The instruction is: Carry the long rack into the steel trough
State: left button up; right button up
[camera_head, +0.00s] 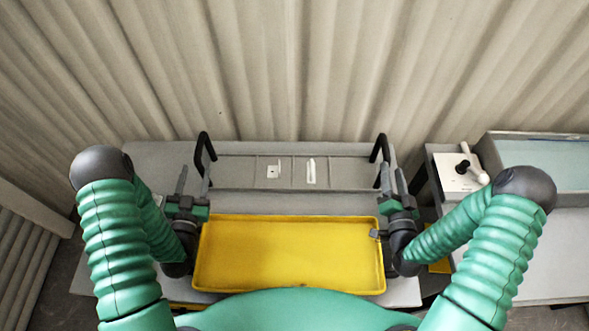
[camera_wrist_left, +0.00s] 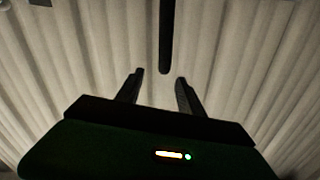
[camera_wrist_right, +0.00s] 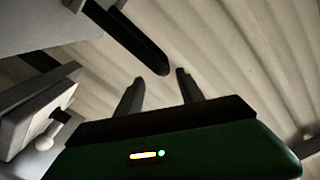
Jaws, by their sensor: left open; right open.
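The long rack (camera_head: 335,174) is a grey tray with thin dividers, lying on the grey bench behind the yellow tray. A black upright handle stands at each end, the left handle (camera_head: 204,150) and the right handle (camera_head: 379,149). My left gripper (camera_head: 194,182) is open just in front of the left handle; in the left wrist view that handle (camera_wrist_left: 165,35) lies ahead between the fingertips. My right gripper (camera_head: 394,182) is open near the right handle; in the right wrist view this handle (camera_wrist_right: 130,42) lies beyond the fingertips, slanted. A metal-rimmed basin (camera_head: 545,157) at the right may be the steel trough.
An empty yellow tray (camera_head: 290,255) lies between my forearms. A white panel (camera_head: 455,172) with a black knob and white lever stands between the rack and the right basin. A pleated curtain (camera_head: 300,65) hangs close behind the bench.

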aim_at(200, 144)
pick_arm(q)
jog(key=w, duration=0.9)
jog(key=shift+w+a+f, duration=0.1)
jog(key=shift+w+a, duration=0.05)
jog(key=shift+a, duration=0.2)
pick_arm(e)
jog(key=w, duration=0.9)
jog(key=shift+w+a+r, duration=0.15)
jog(key=shift+a, duration=0.15)
pick_arm(q)
jog(key=shift+w+d, duration=0.3)
jog(key=shift+w, duration=0.25)
pick_arm(e)
jog(key=shift+w+d, duration=0.3)
jog(key=shift+w, duration=0.2)
pick_arm(q)
jog(key=shift+s+a, duration=0.1)
pick_arm(e)
jog(key=shift+a, duration=0.15)
pick_arm(q)
jog(key=shift+a, duration=0.15)
jog(key=c, duration=0.5)
pick_arm(e)
jog(key=shift+a, duration=0.15)
jog(key=c, duration=0.5)
pick_arm(q)
grip_shut()
pick_arm(e)
grip_shut()
